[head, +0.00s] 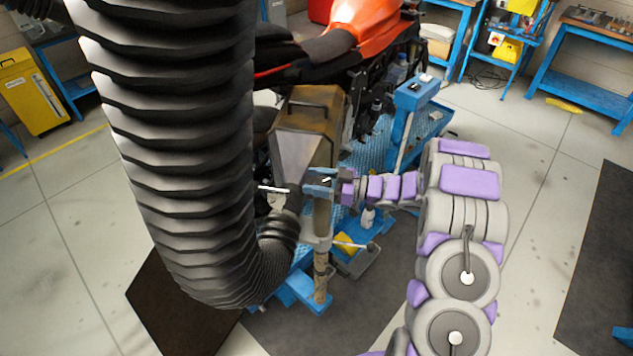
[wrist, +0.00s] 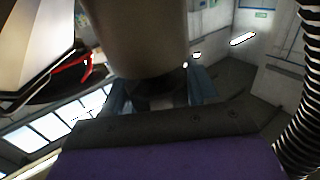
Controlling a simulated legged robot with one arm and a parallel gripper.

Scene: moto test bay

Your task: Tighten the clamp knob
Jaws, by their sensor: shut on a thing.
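My gripper (head: 318,181) reaches in from the right, at the top of an upright grey-brown post (head: 321,262) in the middle of the head view. Its blue fingers are shut on a dark piece (wrist: 160,92), which looks like the clamp knob, in the wrist view. A large grey-brown cylinder (wrist: 135,35) fills the space just beyond the fingers there. The fingers hide most of the knob, and its turn cannot be told. A small pale T-shaped handle (head: 274,191) stands apart, left of the gripper, by the hose end.
A thick black ribbed hose (head: 175,150) hangs at the left and curves to a nozzle beside the post. A blue stand (head: 415,95) is close behind my arm. Open floor lies at the right.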

